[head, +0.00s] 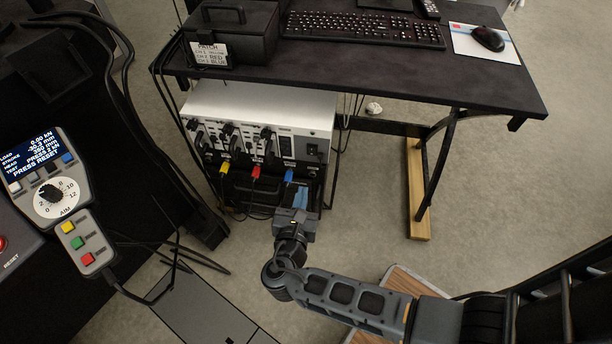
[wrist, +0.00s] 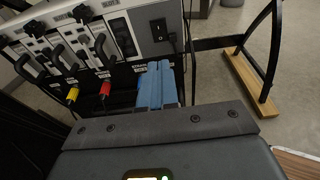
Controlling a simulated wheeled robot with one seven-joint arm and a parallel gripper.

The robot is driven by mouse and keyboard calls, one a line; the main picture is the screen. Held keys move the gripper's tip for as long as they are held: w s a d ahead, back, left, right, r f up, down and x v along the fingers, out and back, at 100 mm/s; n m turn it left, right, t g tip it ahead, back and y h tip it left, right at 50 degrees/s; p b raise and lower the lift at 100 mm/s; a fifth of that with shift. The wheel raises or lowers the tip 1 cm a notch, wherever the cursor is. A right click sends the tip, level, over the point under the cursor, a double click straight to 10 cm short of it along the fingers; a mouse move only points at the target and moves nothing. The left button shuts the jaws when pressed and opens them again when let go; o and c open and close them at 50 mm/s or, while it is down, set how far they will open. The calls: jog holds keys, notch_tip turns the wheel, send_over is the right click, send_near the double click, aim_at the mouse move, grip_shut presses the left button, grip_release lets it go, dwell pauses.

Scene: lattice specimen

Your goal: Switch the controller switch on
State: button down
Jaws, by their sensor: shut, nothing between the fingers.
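The controller (head: 262,108) is a pale metal box on a shelf under the desk, its dark-handled front facing me. A small black switch panel (head: 313,150) sits at the right end of that front. The same panel shows in the wrist view (wrist: 160,30), above my fingers; its on or off position is too small to tell. My gripper (head: 300,190) is below and slightly left of the panel, in front of the lower front and apart from the panel. Its blue fingers (wrist: 157,82) are together and empty, pointing toward the controller. They hide part of the blue plug's area in the wrist view.
Yellow (head: 224,168), red (head: 256,173) and blue (head: 289,175) plugs stick out below the controller's handles. The dark desk (head: 400,75) overhangs it. A handheld pendant (head: 50,190) stands at left with cables. Open floor lies to the right, past the desk leg (head: 419,190).

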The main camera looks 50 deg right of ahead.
send_near(312, 149)
jog(key=x, duration=0.5)
jog(key=shift+f, duration=0.45)
jog(key=shift+w+d+r, duration=0.1)
jog(key=shift+w+d, duration=0.25)
jog(key=shift+d, duration=0.3)
jog(key=shift+w+d+r, duration=0.1)
jog(key=shift+w+d, duration=0.05)
jog(key=shift+d, duration=0.15)
jog(key=shift+a, duration=0.1)
